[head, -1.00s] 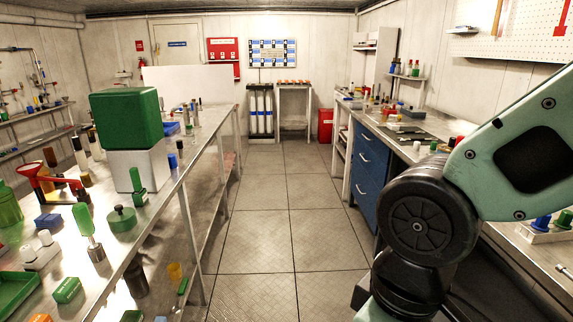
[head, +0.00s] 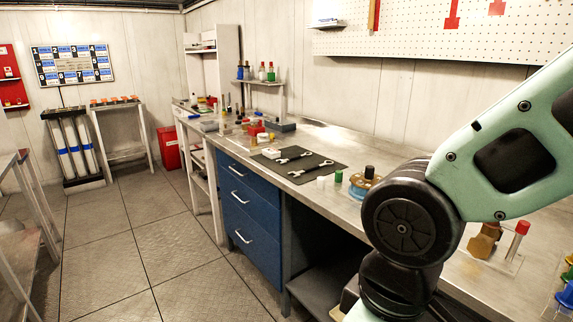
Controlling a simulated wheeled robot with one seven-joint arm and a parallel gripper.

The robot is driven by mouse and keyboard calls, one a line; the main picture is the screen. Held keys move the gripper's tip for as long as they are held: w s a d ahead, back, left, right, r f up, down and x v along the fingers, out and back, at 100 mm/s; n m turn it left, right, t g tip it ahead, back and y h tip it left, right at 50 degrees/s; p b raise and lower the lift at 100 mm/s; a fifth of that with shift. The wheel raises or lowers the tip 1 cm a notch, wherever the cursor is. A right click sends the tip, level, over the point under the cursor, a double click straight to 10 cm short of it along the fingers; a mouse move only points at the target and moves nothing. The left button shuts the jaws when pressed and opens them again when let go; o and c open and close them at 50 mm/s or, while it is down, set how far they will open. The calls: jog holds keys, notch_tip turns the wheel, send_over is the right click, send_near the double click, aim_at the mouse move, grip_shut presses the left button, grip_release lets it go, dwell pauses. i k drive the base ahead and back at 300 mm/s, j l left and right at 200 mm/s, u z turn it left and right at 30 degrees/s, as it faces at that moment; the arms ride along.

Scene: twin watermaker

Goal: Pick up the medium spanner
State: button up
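Two silvery spanners lie flat on a dark mat (head: 328,162) on the workbench at the right, in the head view. One spanner (head: 294,159) lies toward the back left of the mat. The other spanner (head: 311,169) lies nearer the front edge and looks somewhat longer. I cannot tell from this distance which is the medium one. My arm fills the right side of the view, in front of the bench and right of the mat. My gripper is not in the picture.
The workbench (head: 325,138) runs along the right wall above blue drawers (head: 240,198). A white block (head: 271,153), small caps and a blue-and-tan holder (head: 362,185) stand near the mat. A red bin (head: 169,147) stands at the back. The floor (head: 150,250) left of the bench is clear.

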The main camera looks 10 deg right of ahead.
aim_at(297, 156)
jog(key=i+j+z, duration=0.25)
jog(key=i+j, duration=0.15)
jog(key=i, duration=0.25)
jog(key=i+j+z, duration=0.25)
jog(key=i+j, duration=0.3)
jog(key=i+j+z, duration=0.25)
jog(key=i+j, duration=0.45)
jog(key=i+j+z, duration=0.2)
jog(key=i+j, duration=0.3)
jog(key=j, duration=0.25)
